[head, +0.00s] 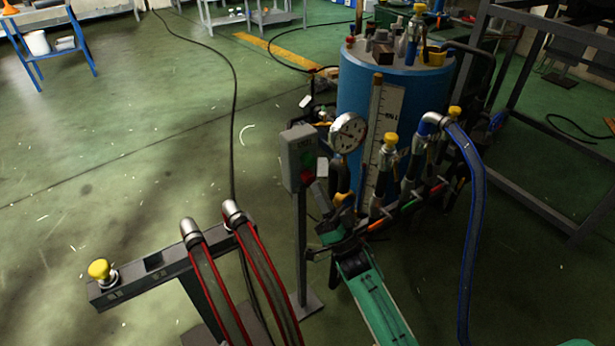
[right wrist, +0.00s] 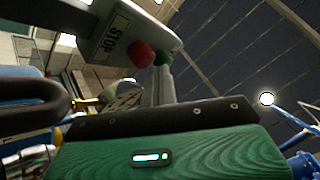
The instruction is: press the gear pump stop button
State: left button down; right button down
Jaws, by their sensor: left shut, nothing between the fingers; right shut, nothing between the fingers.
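The grey control box (head: 300,150) stands on a thin post left of the blue tank. Its red stop button (head: 306,177) sits below a green button (head: 308,160). In the right wrist view the box carries a STOP label (right wrist: 117,32) beside the red button (right wrist: 140,54), and the green button (right wrist: 163,58) is partly hidden. My right gripper (head: 321,181) is shut and empty, close to the box's button face, just right of the red button. Its grey fingers (right wrist: 160,75) point toward the buttons; contact cannot be told. My left gripper is not in view.
The blue tank (head: 362,88) with a pressure gauge (head: 348,132) and valves stands close behind my right gripper. A blue hose (head: 475,230) hangs at right. A metal rail (head: 140,268) with red-edged hoses is at lower left. The floor at left is open.

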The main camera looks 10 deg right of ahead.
jog(key=s+p, duration=0.1)
jog(key=s, duration=0.1)
jog(key=s+d+p, duration=0.1)
jog(key=s+d, duration=0.1)
jog(key=s, duration=0.1)
jog(key=shift+s+p, duration=0.3)
jog(key=shift+p, duration=0.1)
jog(key=shift+h, duration=0.3)
dwell(0.5)
